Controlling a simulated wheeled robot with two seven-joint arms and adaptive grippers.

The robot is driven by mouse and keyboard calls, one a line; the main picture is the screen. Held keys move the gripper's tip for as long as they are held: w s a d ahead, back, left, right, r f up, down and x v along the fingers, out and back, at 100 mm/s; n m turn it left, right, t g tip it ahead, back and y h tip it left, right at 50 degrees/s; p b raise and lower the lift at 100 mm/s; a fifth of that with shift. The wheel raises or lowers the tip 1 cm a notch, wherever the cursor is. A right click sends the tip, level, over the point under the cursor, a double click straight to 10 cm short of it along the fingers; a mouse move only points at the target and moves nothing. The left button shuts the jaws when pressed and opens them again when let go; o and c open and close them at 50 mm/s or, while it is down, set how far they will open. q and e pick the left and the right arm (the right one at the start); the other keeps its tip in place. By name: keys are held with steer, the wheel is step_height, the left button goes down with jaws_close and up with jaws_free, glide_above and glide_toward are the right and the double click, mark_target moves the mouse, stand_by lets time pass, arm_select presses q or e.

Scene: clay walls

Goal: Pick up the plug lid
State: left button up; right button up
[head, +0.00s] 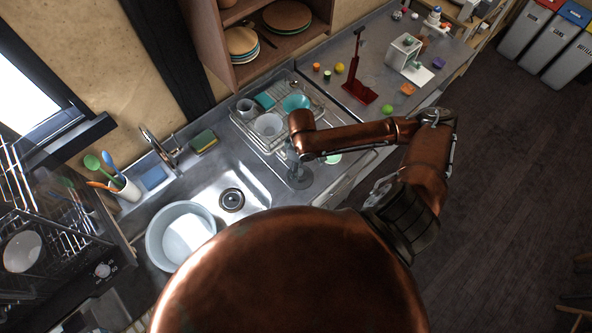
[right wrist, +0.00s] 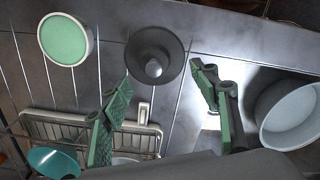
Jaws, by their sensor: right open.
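The plug lid (head: 299,179) looks like a dark grey disc with a raised middle knob. It lies on the ribbed metal drainboard, right of the sink, and also shows in the right wrist view (right wrist: 154,52), top centre. My right gripper (head: 291,155) is over the drainboard just above the lid, mostly hidden by its own wrist. In the right wrist view its two green fingers (right wrist: 162,74) are spread wide and empty, with the lid beyond the gap between their tips. My left gripper is not in view.
A round green-topped item (right wrist: 68,40) lies beside the lid. A dish rack (head: 243,129) with a teal bowl (head: 295,103) and dishes stands close behind. The pale tub (head: 153,240) is in the sink's left part, left of the drain (head: 231,200).

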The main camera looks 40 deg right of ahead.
mark_target(300, 170)
steer(key=shift+w+d+f, duration=0.1)
steer(key=shift+d+f, duration=0.05)
steer(key=shift+f, duration=0.2)
step_height(300, 170, down, 2)
steer(key=shift+f, duration=0.25)
steer(key=f, duration=0.3)
steer(key=shift+w+d+f, duration=0.25)
steer(key=shift+w+f, duration=0.05)
steer(key=shift+w, duration=0.05)
steer(key=shift+f, duration=0.4)
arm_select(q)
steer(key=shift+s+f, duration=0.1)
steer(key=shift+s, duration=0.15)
arm_select(e)
steer(key=shift+c, duration=0.7)
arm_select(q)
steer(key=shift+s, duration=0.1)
arm_select(e)
steer(key=c, duration=1.2)
steer(key=shift+r, duration=0.1)
